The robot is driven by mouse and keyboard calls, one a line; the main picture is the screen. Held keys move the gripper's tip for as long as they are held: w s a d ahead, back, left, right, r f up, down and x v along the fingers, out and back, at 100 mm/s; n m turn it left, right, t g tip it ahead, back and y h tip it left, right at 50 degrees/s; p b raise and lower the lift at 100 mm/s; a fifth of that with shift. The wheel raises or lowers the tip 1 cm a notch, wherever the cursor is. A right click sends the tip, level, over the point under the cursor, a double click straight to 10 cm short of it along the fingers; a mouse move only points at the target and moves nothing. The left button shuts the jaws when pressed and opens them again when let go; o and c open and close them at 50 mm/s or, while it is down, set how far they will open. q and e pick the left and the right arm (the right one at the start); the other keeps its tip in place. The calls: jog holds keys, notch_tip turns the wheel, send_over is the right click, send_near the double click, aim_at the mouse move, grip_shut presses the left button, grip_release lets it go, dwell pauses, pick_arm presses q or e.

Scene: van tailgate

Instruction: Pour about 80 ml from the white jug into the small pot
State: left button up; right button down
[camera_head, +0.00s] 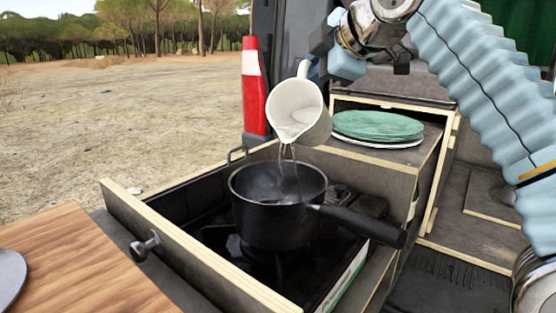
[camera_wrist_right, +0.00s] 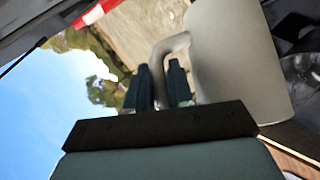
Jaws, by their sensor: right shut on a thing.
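The white jug (camera_head: 299,112) is tilted steeply over the small pot, its mouth facing down and toward the camera. A thin clear stream runs from its lip into the pot. The small pot (camera_head: 277,222) is black, with a long handle pointing right, and stands on the stove. My right gripper (camera_head: 311,67) is shut on the jug's handle, partly hidden behind the jug and my wrist. In the right wrist view the gripper's fingers (camera_wrist_right: 160,88) are at the handle, and the jug (camera_wrist_right: 238,65) fills the right side. The liquid level in the pot is unclear. My left gripper is not in view.
The stove (camera_head: 352,272) sits in a wooden-edged drawer (camera_head: 190,250). Green plates (camera_head: 378,125) lie on a box right of the jug. A red and white cone (camera_head: 253,90) stands behind.

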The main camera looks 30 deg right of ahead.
aim_at(318, 103)
jog(key=shift+s+a+r+t+b, duration=0.3)
jog(key=shift+r+b, duration=0.05)
jog(key=shift+r, duration=0.15)
dwell(0.8)
jog(key=shift+w+d+p, duration=0.1)
jog(key=shift+p, duration=0.2)
jog(key=shift+w+d+f+m+g+y+p, duration=0.3)
jog(key=shift+w+d+f+g+p, duration=0.25)
jog(key=shift+p, duration=0.45)
jog(key=shift+w+d+f+g, duration=0.1)
jog(key=shift+d+f+g, duration=0.2)
jog(key=shift+f, duration=0.55)
jog(key=shift+w+d+f+m+g+y, duration=0.1)
jog(key=shift+f+m+g+y, duration=0.25)
jog(key=shift+m+y, duration=0.05)
jog(key=shift+m+g+y, duration=0.6)
jog(key=shift+g+y, duration=0.2)
jog(key=f, duration=0.1)
jog(key=w+d+f, duration=0.1)
jog(key=d+f, duration=0.1)
jog(key=shift+w+d+f, duration=0.15)
jog(key=shift+w+f, duration=0.25)
jog(key=w+d+f+m+g+y, duration=0.2)
jog(key=w+d+f+g+y, duration=0.1)
jog(key=f, duration=0.3)
jog(key=shift+d+y, duration=0.4)
